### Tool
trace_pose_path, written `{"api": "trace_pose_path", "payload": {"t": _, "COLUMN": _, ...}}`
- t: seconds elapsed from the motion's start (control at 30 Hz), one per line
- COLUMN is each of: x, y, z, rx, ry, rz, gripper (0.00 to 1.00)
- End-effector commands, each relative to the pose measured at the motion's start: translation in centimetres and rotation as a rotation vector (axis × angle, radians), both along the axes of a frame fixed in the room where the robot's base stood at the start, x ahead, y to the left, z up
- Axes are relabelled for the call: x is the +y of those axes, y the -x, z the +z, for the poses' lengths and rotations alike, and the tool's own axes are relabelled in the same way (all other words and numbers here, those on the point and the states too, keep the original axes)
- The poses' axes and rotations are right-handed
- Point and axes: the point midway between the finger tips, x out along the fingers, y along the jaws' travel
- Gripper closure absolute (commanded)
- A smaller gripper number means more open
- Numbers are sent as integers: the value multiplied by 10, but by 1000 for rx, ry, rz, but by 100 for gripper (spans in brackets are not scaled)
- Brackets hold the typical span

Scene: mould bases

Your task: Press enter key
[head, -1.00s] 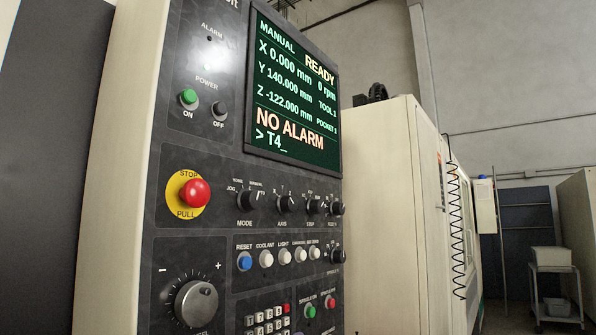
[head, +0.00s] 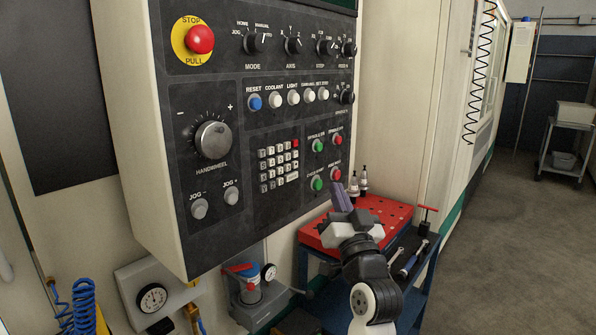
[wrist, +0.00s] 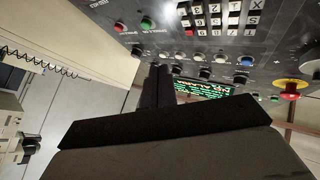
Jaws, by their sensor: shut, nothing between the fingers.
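The keypad (head: 278,165) sits low on the dark control panel (head: 225,130). It has rows of small pale keys, a red key at its top right and a wider pale key (head: 292,177) at its lower right. The key labels are too small to read, so I cannot tell the enter key for sure. My gripper (head: 341,190) is shut and empty, to the right of the keypad and apart from the panel, its fingers pointing up. In the wrist view the shut fingers (wrist: 157,85) show below the upside-down keypad (wrist: 215,18).
A red stop button (head: 200,40), a handwheel (head: 213,140) and green and red push buttons (head: 318,146) surround the keypad. A red-topped cart (head: 385,212) with tool holders (head: 358,184) stands behind my gripper. The screen (wrist: 205,90) is partly hidden in the wrist view.

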Motion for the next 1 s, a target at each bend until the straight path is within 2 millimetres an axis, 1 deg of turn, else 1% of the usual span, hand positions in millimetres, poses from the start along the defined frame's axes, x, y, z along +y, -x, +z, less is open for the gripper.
{"api": "trace_pose_path", "payload": {"t": 0.17, "x": -2, "y": -3, "z": -4, "rx": -4, "ry": 65, "rz": -47, "gripper": 100}}
{"api": "trace_pose_path", "payload": {"t": 0.57, "x": 1, "y": -5, "z": -3, "rx": -5, "ry": 66, "rz": -48, "gripper": 100}}
{"api": "trace_pose_path", "payload": {"t": 0.73, "x": 13, "y": -13, "z": -2, "rx": -3, "ry": 65, "rz": -44, "gripper": 100}}
{"api": "trace_pose_path", "payload": {"t": 1.0, "x": 44, "y": -36, "z": -1, "rx": -2, "ry": 65, "rz": -45, "gripper": 100}}
